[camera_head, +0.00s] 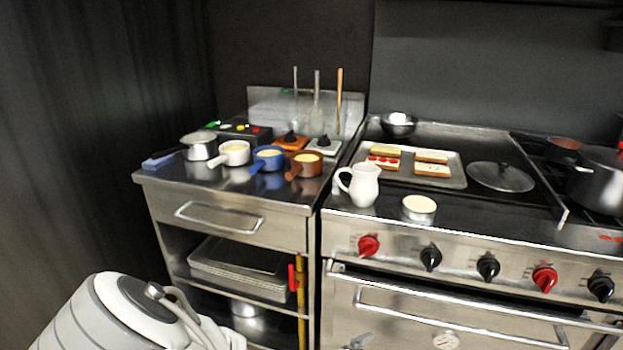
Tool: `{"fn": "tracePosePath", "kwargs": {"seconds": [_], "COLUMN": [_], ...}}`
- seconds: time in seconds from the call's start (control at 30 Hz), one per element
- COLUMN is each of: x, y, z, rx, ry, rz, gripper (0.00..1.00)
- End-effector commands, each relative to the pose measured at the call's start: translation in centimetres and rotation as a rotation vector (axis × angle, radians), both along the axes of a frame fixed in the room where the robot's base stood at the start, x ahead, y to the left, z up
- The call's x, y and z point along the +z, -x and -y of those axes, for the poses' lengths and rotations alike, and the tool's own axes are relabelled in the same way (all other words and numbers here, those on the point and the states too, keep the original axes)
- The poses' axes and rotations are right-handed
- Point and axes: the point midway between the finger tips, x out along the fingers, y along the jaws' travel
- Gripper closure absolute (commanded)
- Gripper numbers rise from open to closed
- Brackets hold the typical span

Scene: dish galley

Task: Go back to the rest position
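The task names no object. Part of my own arm (130,315), white and grey and rounded, shows at the bottom left in the head view, in front of the low cabinet. My gripper is not in the picture, so I cannot see whether it is open or what it holds.
A steel counter (160,176) bears a lidded pot (200,146) and white, blue and brown handled pans. The range at right bears a white pitcher (364,186), a tray (456,181) of toast and a large pot (598,178). Handles (218,219) and knobs jut from the fronts.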

Motion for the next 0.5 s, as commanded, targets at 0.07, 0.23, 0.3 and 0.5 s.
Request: {"fn": "tracePosePath", "kwargs": {"seconds": [0.07,0.23,0.3,0.5], "x": [-0.5,-0.4,0.2,3.5], "y": [0.8,2.3,2.7,3.3], "z": [-0.8,-3.1,-4.0,-6.5], "rx": [-0.081,-0.231,-0.287,-0.419], "ry": [-0.129,-0.377,-0.472,-0.717], "rz": [-0.045,-0.129,-0.158,-0.220], "gripper": [0.06,0.06,0.06,0.06]}}
